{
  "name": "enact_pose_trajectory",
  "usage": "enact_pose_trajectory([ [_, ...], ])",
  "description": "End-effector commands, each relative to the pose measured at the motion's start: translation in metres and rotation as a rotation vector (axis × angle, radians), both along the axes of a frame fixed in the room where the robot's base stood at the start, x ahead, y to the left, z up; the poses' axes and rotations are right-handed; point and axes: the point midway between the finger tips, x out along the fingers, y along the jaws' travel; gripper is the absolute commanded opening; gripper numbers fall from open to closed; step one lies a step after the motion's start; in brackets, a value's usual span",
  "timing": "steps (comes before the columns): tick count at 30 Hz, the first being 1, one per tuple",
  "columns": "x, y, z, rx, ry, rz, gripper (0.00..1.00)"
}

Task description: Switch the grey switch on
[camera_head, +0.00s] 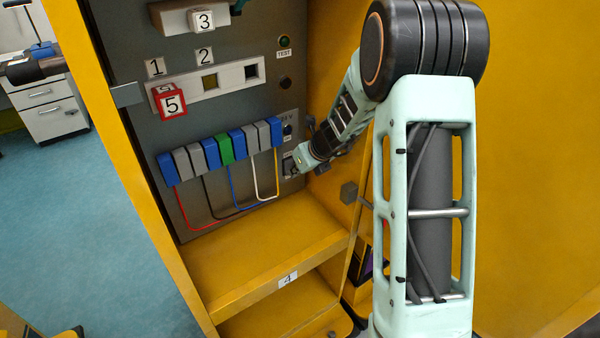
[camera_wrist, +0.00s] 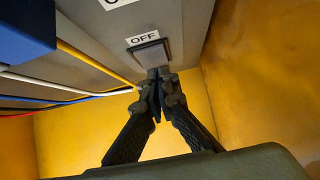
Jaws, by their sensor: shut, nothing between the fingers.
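The grey switch (camera_wrist: 149,54) is a small square rocker on the grey panel, beside a white label reading OFF, in the wrist view. My gripper (camera_wrist: 158,74) is shut and empty, with its fingertips together at the switch's lower edge. I cannot tell whether they touch it. In the head view my gripper (camera_head: 299,166) is at the lower right of the panel, partly hidden by my own arm, and the switch there is too small and covered to read.
Several blue, grey and green blocks (camera_head: 225,148) with coloured wires stand left of my gripper. A yellow side wall (camera_wrist: 265,75) is close on the right. A yellow shelf (camera_head: 245,255) lies below. A red cube marked 5 (camera_head: 171,103) sits higher on the panel.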

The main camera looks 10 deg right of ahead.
Motion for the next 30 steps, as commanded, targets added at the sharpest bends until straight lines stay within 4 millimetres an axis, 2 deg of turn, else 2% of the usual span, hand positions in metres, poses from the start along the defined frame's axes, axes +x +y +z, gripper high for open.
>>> enact_pose_trajectory([
  [20,0.0045,0.0008,-0.0086,0.023,-0.055,-0.002,0.00],
  [22,0.0045,0.0014,-0.0021,0.023,-0.053,-0.002,0.00],
  [30,0.0044,0.0015,0.0012,0.024,-0.052,-0.001,0.00],
])
